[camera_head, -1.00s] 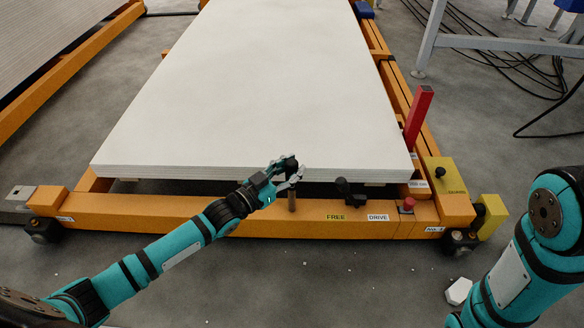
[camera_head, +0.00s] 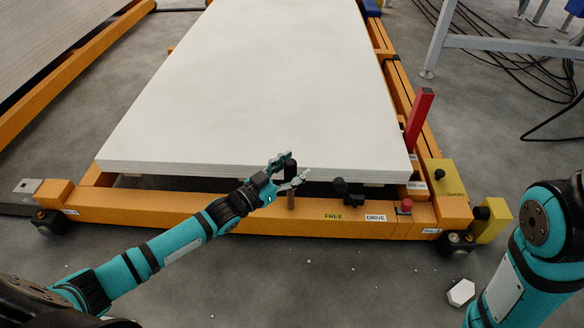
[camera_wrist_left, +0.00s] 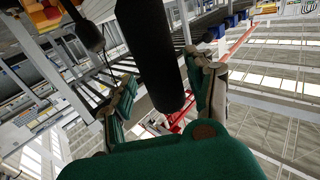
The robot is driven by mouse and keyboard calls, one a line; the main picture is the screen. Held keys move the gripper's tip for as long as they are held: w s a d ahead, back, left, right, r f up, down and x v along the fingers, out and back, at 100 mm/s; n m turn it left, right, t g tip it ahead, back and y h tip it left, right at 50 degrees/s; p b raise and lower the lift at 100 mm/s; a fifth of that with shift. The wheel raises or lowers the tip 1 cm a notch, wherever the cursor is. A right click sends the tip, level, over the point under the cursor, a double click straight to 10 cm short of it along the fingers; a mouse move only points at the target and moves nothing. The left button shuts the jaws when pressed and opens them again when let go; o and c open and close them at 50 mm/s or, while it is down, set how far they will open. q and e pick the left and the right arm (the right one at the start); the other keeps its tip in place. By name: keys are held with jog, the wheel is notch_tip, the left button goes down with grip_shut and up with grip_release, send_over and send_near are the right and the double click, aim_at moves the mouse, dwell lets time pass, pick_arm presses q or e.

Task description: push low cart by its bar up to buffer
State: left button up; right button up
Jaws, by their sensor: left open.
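The low cart (camera_head: 180,213) is an orange frame that carries a thick stack of white boards (camera_head: 260,85). A short upright bar with a black grip (camera_head: 290,168) and a brown lower part stands at its near edge. My left gripper (camera_head: 294,170) is open, with its fingers on either side of the black grip. In the left wrist view the black grip (camera_wrist_left: 155,55) stands large between the spread fingers; I cannot tell whether they touch it. My right gripper is out of view; only part of that arm shows. I cannot pick out the buffer.
A black lever (camera_head: 346,192) sits above FREE and DRIVE labels. A red post (camera_head: 418,118) and a yellow guard box (camera_head: 447,178) stand at the cart's right. A white hexagonal piece (camera_head: 461,292) lies on the floor. Black cables (camera_head: 500,50) lie at the upper right.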

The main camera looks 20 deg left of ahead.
pick_arm(q)
jog(key=v, duration=1.2)
